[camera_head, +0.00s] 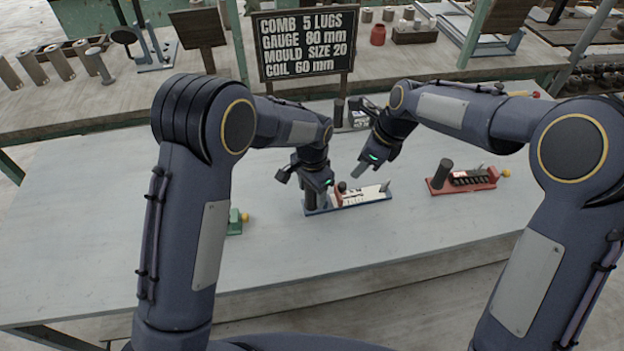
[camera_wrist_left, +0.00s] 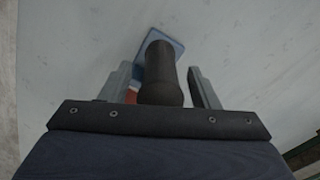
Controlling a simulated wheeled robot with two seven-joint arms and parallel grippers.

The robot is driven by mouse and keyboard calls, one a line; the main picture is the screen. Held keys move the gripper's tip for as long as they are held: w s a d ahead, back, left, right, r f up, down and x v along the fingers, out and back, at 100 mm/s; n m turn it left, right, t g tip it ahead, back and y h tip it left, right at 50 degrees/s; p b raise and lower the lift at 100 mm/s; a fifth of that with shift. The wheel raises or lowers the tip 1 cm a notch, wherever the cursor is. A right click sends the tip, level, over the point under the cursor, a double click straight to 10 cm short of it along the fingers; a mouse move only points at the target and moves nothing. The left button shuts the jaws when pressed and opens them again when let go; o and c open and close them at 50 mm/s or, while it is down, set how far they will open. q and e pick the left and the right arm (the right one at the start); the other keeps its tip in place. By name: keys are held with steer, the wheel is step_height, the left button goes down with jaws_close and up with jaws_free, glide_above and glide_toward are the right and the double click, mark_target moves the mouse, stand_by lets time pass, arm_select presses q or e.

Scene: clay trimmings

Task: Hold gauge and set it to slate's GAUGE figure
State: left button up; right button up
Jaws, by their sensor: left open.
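The slate (camera_head: 305,44) reads COMB 5 LUGS, GAUGE 80 mm, MOULD SIZE 20, COIL 60 mm. The gauge (camera_head: 375,199) lies on the table, with a blue base, a white scale and a dark upright post at its left end. My left gripper (camera_head: 312,188) is at that post. In the left wrist view the dark post (camera_wrist_left: 160,75) stands between the open fingers, with a gap on each side. My right gripper (camera_head: 358,172) hangs above the gauge, near a small dark knob; whether its fingers are apart cannot be told. The pointer's reading is too small to tell.
A red device (camera_head: 463,182) with a dark post and yellow knob stands to the right. A green device (camera_head: 236,222) is partly hidden behind my left arm. The table's (camera_head: 90,240) left part is clear. A back shelf holds cylinders and a red jar (camera_head: 378,35).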

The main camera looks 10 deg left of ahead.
arm_select(q)
steer(key=shift+f, duration=0.6)
